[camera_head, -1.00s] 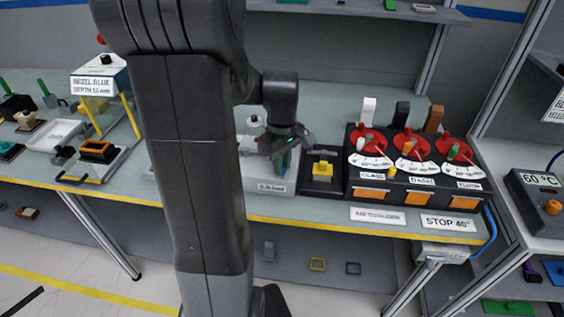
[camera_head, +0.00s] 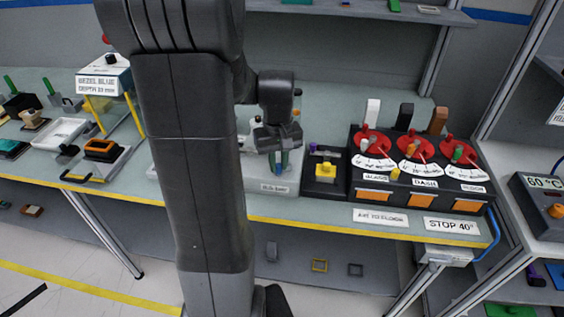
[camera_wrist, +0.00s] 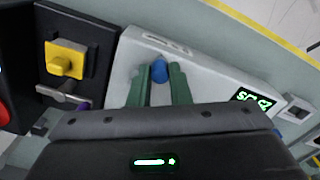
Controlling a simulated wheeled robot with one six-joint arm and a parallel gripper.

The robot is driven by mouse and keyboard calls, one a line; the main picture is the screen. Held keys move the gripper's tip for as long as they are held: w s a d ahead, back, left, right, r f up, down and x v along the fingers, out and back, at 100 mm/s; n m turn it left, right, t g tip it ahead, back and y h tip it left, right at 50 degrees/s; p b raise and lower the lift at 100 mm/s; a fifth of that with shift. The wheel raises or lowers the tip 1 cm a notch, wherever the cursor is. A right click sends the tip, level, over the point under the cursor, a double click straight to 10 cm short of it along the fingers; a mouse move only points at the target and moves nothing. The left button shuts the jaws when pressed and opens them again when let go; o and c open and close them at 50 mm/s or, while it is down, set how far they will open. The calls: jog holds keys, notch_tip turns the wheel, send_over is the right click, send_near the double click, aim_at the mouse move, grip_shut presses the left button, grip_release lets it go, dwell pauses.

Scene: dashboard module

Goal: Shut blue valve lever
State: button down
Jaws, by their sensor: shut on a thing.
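The blue valve lever (camera_wrist: 159,70) shows as a small blue rounded end on the white box (camera_wrist: 205,68) in the wrist view. My gripper (camera_wrist: 158,80) has its two green fingers on either side of the lever and is shut on it. In the head view, my gripper (camera_head: 279,160) points down at the white box (camera_head: 262,185) on the bench, with a bit of blue (camera_head: 285,158) at its fingertips. The lever's lower part is hidden by my fingers and palm, and its angle is hard to tell.
A black panel with a yellow knob (camera_head: 325,168) stands just right of the white box. Further right is a black console with red dials (camera_head: 412,146). On the left are a labelled stand (camera_head: 104,80) and an orange-topped block (camera_head: 102,150). The bench front has a yellow edge.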

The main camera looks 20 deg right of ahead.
jog(key=m, duration=0.1)
jog(key=w+m, duration=0.1)
jog(key=shift+a+m, duration=0.2)
jog(key=shift+m, duration=0.2)
jog(key=m, duration=0.1)
jog(key=w+m, duration=0.1)
jog(key=m, duration=0.1)
jog(key=shift+w+a+m, duration=0.1)
jog(key=shift+w+m, duration=0.1)
jog(key=shift+m, duration=0.1)
jog(key=m, duration=0.1)
jog(key=w+m, duration=0.1)
jog(key=m, duration=0.1)
jog(key=shift+w, duration=0.1)
jog(key=shift+w+d+m, duration=0.2)
jog(key=shift+w+m, duration=0.05)
jog(key=shift+m, duration=0.5)
jog(key=shift+w+d+m, duration=0.15)
jog(key=shift+w+m, duration=0.05)
jog(key=shift+m, duration=0.55)
jog(key=c, duration=1.3)
grip_release()
jog(key=shift+c, duration=0.2)
